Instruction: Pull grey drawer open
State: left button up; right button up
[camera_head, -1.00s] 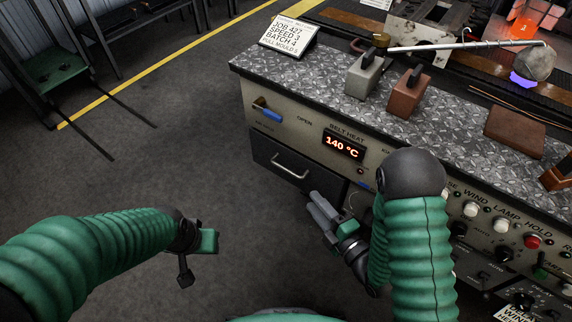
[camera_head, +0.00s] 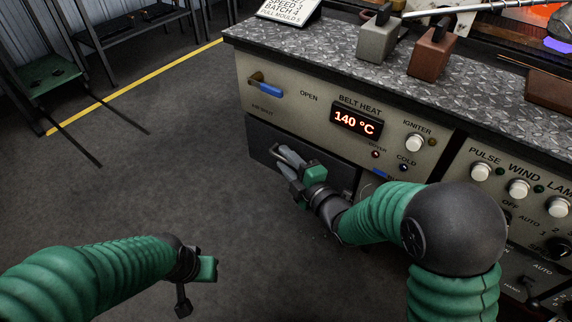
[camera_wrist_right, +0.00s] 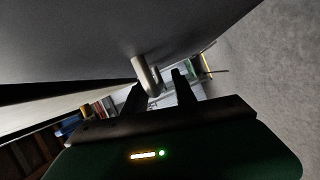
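The grey drawer (camera_head: 262,149) is a dark front panel low in the bench, below the beige panel; it looks closed. Its pale bar handle (camera_head: 283,151) is partly covered by my right gripper (camera_head: 282,162). In the right wrist view the handle (camera_wrist_right: 147,74) stands out from the drawer front, by the left finger of my right gripper (camera_wrist_right: 160,92). The fingers are apart, with a gap on the handle's right; I cannot tell whether one touches it. My left gripper (camera_head: 197,283) hangs over the floor, far from the drawer; its fingers are unclear.
The beige panel (camera_head: 306,78) above the drawer has a blue-gripped lever (camera_head: 268,91) and a 140 °C display (camera_head: 355,120). Metal blocks stand on the patterned bench top (camera_head: 330,55). The floor (camera_head: 150,190) in front and left is clear.

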jog(key=shift+w, duration=0.15)
jog(key=c, duration=0.7)
jog(key=shift+f, duration=0.15)
dwell(0.9)
